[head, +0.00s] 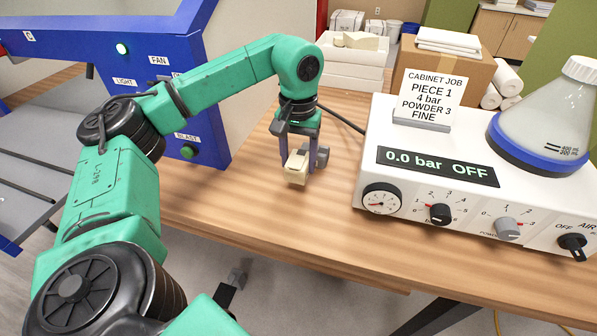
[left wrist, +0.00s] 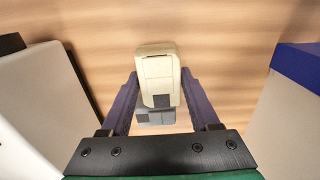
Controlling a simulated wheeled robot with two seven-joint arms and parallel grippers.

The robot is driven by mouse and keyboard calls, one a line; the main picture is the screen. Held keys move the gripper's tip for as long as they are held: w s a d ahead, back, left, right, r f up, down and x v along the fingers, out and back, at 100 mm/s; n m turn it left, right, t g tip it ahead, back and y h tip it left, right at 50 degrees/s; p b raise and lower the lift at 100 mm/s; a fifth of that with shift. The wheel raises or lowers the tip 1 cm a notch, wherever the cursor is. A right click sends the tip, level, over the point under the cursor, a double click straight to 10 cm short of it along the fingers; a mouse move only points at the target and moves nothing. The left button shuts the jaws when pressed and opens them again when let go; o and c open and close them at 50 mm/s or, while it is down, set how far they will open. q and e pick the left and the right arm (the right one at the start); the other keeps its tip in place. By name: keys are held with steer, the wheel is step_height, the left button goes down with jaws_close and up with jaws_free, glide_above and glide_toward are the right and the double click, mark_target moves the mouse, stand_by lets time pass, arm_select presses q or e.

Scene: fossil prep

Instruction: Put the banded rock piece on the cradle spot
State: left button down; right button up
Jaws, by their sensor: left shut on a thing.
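My left gripper (head: 299,162) points down over the wooden table, between the blue cabinet and the white control unit. It is shut on a small cream block (head: 297,172) with thin dark lines, which also shows between the fingers in the left wrist view (left wrist: 157,75). A grey blocky part (left wrist: 155,117) shows right beside the cream block; I cannot tell whether it belongs to it. I cannot make out clear rock bands on the held piece. Whether the block touches the table is unclear. I cannot identify the cradle spot. My right gripper is not in view.
The blue cabinet (head: 215,95) with labelled buttons stands at left. The white control unit (head: 480,190), reading 0.0 bar OFF, carries a job card (head: 429,98) and a flask (head: 545,115). The wooden table (head: 235,210) is clear in front of the gripper.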

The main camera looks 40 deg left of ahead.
mark_target(298, 172)
arm_select(q)
steer(key=f, duration=0.3)
steer(key=shift+s, duration=0.3)
steer(key=shift+w+f, duration=0.15)
steer(key=shift+f, duration=0.1)
steer(key=c, duration=0.5)
jaws_free()
steer(key=shift+f, duration=0.1)
steer(key=shift+c, duration=0.2)
steer(key=o, duration=0.4)
steer(key=shift+d, duration=0.1)
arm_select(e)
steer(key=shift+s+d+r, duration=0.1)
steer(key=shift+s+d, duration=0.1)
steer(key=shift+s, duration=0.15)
